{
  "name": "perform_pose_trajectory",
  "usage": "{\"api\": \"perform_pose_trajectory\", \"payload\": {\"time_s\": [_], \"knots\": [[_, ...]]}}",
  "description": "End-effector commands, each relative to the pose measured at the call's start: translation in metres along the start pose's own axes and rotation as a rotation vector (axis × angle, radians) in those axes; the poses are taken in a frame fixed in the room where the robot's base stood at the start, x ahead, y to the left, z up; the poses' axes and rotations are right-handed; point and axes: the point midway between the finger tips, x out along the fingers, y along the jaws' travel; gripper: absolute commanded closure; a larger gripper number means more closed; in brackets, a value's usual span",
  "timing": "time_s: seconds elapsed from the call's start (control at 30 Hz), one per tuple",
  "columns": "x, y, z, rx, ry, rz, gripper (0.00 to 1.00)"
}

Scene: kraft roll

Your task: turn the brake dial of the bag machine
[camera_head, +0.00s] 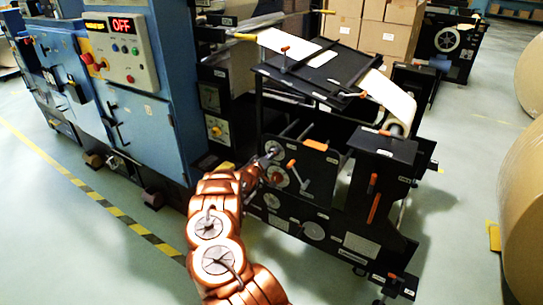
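The bag machine stands in the middle, its black unwind section (335,195) to the right of the blue cabinet (150,110). Its black side panel carries several round dials. One pale dial (277,176) sits right by my gripper, and part of another round part shows just above it. Lower dials (313,230) sit further down the panel. I cannot read which is the brake dial. My copper arm reaches up from the bottom, and my gripper (268,160) is at the panel, in front of or touching the upper dials. Its fingers are too small and overlapped to tell open from shut.
An orange lever (291,170) is close right of my gripper; more orange handles (374,207) stand further right. A control panel (122,50) reads OFF. Large kraft rolls (525,200) stand at the right edge. The floor between them and the machine is clear.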

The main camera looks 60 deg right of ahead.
Motion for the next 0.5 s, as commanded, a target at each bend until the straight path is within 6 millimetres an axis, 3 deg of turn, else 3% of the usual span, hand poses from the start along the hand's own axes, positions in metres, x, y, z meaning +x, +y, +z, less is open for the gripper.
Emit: {"api": "perform_pose_trajectory", "payload": {"time_s": [0.5], "knots": [[-0.051,-0.001,0.000,0.000,-0.001,-0.003,0.32]]}}
